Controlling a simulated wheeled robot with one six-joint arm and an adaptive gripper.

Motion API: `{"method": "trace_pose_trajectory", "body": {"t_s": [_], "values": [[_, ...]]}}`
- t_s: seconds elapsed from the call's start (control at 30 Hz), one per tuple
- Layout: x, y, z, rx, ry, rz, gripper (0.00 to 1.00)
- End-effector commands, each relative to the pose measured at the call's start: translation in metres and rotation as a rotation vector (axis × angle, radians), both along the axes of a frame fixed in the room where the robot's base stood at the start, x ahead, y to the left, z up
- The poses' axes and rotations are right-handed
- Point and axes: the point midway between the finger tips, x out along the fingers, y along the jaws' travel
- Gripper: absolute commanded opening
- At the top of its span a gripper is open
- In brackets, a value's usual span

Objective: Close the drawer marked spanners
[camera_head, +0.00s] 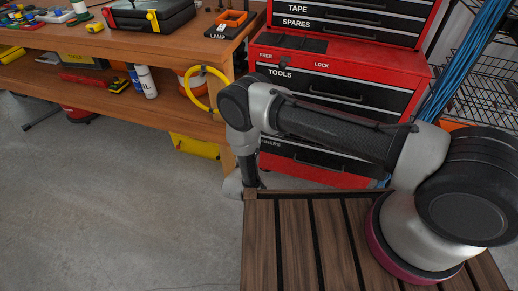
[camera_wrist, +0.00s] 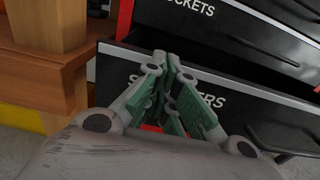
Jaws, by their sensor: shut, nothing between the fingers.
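The drawer marked spanners (camera_wrist: 245,105) has a black front with white letters and shows across the wrist view. My gripper hides the middle of its label. Its front stands out a little from the drawer above, with a dark gap along its top edge, so it looks partly open. Its black handle (camera_wrist: 285,142) is at the lower right. My gripper (camera_wrist: 172,64) is shut and empty, its green-padded fingers in front of the label; I cannot tell whether they touch the front. In the head view, the drawer (camera_head: 312,158) is partly hidden by my arm, and my fingertips are hidden.
The sockets drawer (camera_wrist: 215,25) is just above. The red tool chest (camera_head: 420,72) also has a tools drawer (camera_head: 335,88) higher up. A wooden workbench (camera_head: 160,45) stands close on the left, its leg (camera_wrist: 50,85) near my gripper. Grey floor (camera_head: 110,200) is clear at the left.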

Motion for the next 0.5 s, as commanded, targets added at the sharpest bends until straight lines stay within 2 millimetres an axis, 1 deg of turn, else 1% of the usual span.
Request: {"method": "trace_pose_trajectory", "body": {"t_s": [0.03,0.2,0.4,0.5], "values": [[0.014,-0.006,0.000,0.001,-0.001,-0.006,0.00],[0.056,-0.020,0.000,0.002,-0.002,-0.005,0.00],[0.096,-0.032,0.000,0.001,-0.001,-0.003,0.00],[0.111,-0.037,0.000,0.000,0.000,-0.002,0.00]]}}
